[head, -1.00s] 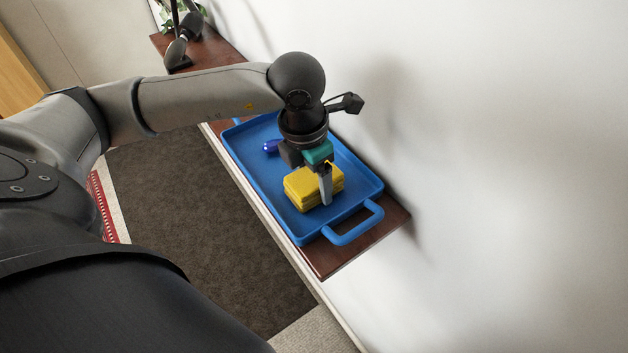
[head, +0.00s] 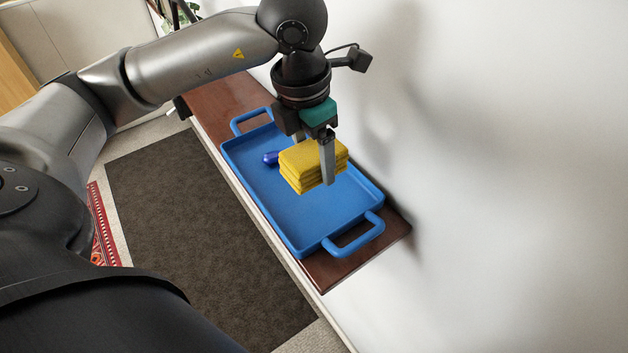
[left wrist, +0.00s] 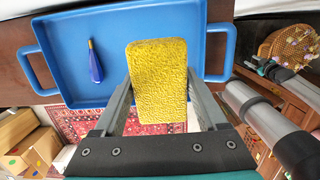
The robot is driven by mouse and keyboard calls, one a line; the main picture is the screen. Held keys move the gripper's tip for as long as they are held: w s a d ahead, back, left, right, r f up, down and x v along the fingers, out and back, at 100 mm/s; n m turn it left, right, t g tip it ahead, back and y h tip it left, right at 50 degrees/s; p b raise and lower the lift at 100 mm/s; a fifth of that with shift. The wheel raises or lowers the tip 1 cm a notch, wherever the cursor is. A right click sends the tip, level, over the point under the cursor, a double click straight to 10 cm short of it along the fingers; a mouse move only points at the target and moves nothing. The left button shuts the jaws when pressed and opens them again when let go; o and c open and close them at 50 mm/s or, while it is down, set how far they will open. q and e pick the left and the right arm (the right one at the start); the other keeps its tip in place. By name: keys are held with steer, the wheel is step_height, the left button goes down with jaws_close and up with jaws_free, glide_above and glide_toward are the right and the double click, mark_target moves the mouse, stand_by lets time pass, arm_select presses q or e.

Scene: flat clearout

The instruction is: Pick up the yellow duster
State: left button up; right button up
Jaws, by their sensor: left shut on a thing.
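The yellow duster (head: 308,167) is a folded, layered block of cloth. My left gripper (head: 314,165) is shut on it and holds it above the blue tray (head: 290,222). In the left wrist view the duster (left wrist: 158,75) sits between the two fingers of the left gripper (left wrist: 160,105), and the tray (left wrist: 75,50) lies behind it. My right gripper is not in view.
A dark blue object (head: 270,158) lies in the tray; it also shows in the left wrist view (left wrist: 95,62). The tray stands on a narrow brown wooden shelf (head: 228,98) along a white wall (head: 500,150). A dark mat (head: 190,220) lies on the floor.

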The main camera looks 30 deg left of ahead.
mark_target(313, 151)
arm_select(q)
step_height(313, 151, up, 11)
steer(key=shift+r+p, duration=0.2)
steer(key=shift+p, duration=0.15)
steer(key=o, duration=0.8)
steer(key=shift+c, duration=0.2)
steer(key=c, duration=0.6)
steer(key=shift+f, duration=0.1)
